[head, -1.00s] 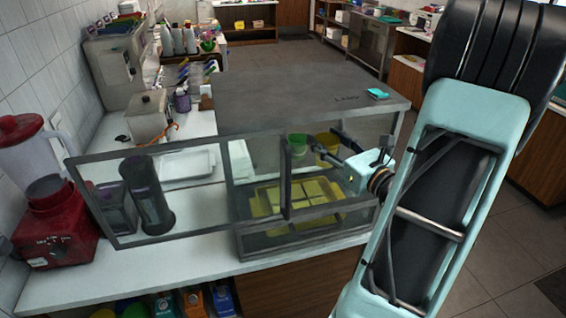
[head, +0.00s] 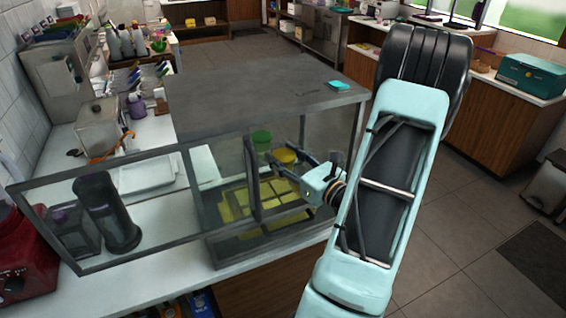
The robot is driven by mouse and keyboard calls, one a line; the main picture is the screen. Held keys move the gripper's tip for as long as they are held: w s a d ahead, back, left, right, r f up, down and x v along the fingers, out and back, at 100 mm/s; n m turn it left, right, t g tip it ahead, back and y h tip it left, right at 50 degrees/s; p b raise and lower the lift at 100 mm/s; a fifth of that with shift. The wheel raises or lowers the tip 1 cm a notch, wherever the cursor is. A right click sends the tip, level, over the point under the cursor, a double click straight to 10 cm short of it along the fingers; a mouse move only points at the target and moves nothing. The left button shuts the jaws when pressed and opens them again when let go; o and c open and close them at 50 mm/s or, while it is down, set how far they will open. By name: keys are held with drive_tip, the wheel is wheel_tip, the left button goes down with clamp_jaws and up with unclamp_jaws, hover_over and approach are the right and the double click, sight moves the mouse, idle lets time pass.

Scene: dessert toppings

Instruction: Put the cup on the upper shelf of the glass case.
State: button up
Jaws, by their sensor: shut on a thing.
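The glass case (head: 262,90) stands on the counter with a grey top and dark frame. A green cup (head: 262,139) and a yellow cup (head: 284,155) show side by side inside its right part, above a yellow tray (head: 228,205) of pale squares. My gripper (head: 290,163) reaches in from the right, its dark fingers at the yellow cup, and is shut on it. The fingers hide the yellow cup's lower part. Whether that cup touches the shelf cannot be told.
A framed glass panel (head: 68,177) stands out to the left of the case. Dark containers (head: 105,212) show through it. A small teal item (head: 338,86) lies on the case top. A red appliance (head: 25,262) is at the left edge.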

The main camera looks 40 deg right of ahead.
drive_tip(key=shift+f, duration=1.2)
drive_tip(key=shift+f, duration=0.1)
drive_tip(key=o, duration=1.3)
drive_tip(key=shift+c, duration=0.2)
drive_tip(key=shift+s+d, duration=0.1)
drive_tip(key=shift+s, duration=0.3)
drive_tip(key=s+b, duration=0.2)
drive_tip(key=s, duration=0.9)
drive_tip(key=shift+s, duration=0.15)
